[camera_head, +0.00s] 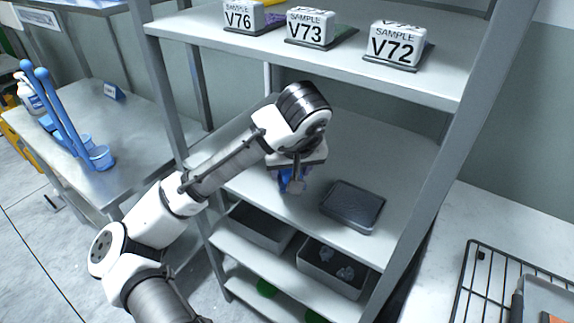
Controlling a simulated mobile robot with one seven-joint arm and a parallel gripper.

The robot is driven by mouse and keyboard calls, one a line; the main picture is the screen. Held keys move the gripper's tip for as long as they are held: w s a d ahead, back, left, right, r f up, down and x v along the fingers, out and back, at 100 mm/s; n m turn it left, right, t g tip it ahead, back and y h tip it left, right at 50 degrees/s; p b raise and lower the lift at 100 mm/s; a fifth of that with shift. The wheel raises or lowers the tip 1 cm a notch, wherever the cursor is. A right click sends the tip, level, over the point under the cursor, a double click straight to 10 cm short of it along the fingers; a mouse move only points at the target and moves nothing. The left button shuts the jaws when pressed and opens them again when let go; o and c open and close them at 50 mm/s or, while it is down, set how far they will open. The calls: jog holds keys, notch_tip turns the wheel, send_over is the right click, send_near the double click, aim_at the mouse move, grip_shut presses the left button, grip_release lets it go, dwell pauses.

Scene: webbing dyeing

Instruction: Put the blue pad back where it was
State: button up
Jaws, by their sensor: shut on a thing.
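My gripper (292,185) is over the front part of the middle shelf (375,150), pointing down. It is shut on the blue pad (284,178), which shows only as a small blue patch under my wrist. The fingers and wrist hide most of the pad. I cannot tell whether it touches the shelf. A dark grey flat tray (352,205) lies on the same shelf, just right of my gripper.
The top shelf (345,65) holds sample blocks V76 (243,16), V73 (311,28) and V72 (394,42). Grey bins (262,226) (333,270) stand below. A metal post (440,150) rises at right. A wire rack (490,285) lies on the right counter; a steel table (130,140) is left.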

jog(key=w, duration=0.4)
jog(key=shift+a, duration=0.35)
jog(key=shift+f+p, duration=0.4)
jog(key=shift+f, duration=1.35)
jog(key=o, duration=0.9)
jog(key=shift+o, duration=0.2)
jog(key=v, duration=0.4)
jog(key=shift+s+r, duration=0.1)
jog(key=shift+r, duration=0.25)
jog(key=s+d+b, duration=0.1)
jog(key=s+d, duration=0.1)
jog(key=s, duration=1)
jog(key=shift+d, duration=0.2)
jog(key=shift+s, duration=0.15)
